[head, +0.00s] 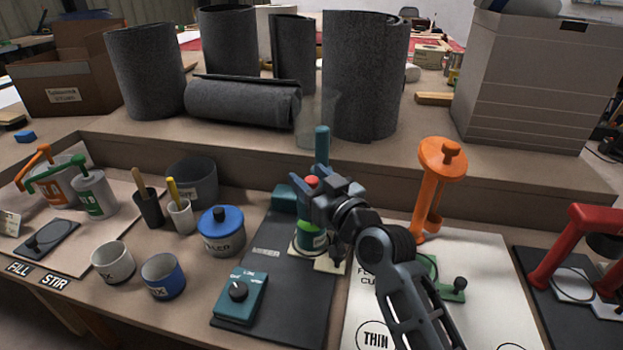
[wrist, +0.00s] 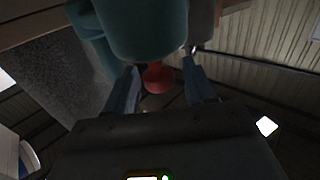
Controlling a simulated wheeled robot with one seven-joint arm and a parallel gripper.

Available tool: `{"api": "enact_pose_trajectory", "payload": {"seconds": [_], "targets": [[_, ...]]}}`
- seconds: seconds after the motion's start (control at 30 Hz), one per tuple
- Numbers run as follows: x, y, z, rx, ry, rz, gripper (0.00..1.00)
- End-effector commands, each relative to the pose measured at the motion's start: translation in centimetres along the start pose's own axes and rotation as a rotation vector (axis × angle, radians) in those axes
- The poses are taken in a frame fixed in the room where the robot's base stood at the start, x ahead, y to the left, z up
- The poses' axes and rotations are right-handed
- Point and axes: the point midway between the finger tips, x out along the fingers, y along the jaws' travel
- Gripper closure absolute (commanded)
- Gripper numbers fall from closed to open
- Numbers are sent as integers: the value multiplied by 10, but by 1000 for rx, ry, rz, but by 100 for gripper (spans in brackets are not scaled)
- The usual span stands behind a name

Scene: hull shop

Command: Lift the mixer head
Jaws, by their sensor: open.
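The teal mixer (head: 322,145) stands at the back of a dark mat, partly hidden by my arm. A red knob (head: 312,180) shows beside my gripper (head: 311,190). In the wrist view, the teal mixer body (wrist: 143,28) fills the top, and the red knob (wrist: 157,78) shows between the two fingers of my open gripper (wrist: 160,88). Whether a finger touches the knob I cannot tell. A green-labelled can (head: 311,236) stands below, under the gripper. The teal control box (head: 240,297) with a black dial is at the mat's front.
A blue-lidded pot (head: 221,231) and several cups stand left of the mat. An orange press (head: 440,180) and a red device (head: 575,240) stand to the right. Grey rolls (head: 365,75) stand on the raised shelf behind.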

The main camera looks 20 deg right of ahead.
Motion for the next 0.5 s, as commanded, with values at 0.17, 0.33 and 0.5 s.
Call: {"api": "enact_pose_trajectory", "payload": {"seconds": [0.17, 0.33, 0.5], "targets": [[0, 0, 0, 0, 0, 0, 60], [0, 0, 0, 0, 0, 0, 76], [0, 0, 0, 0, 1, 0, 92]]}}
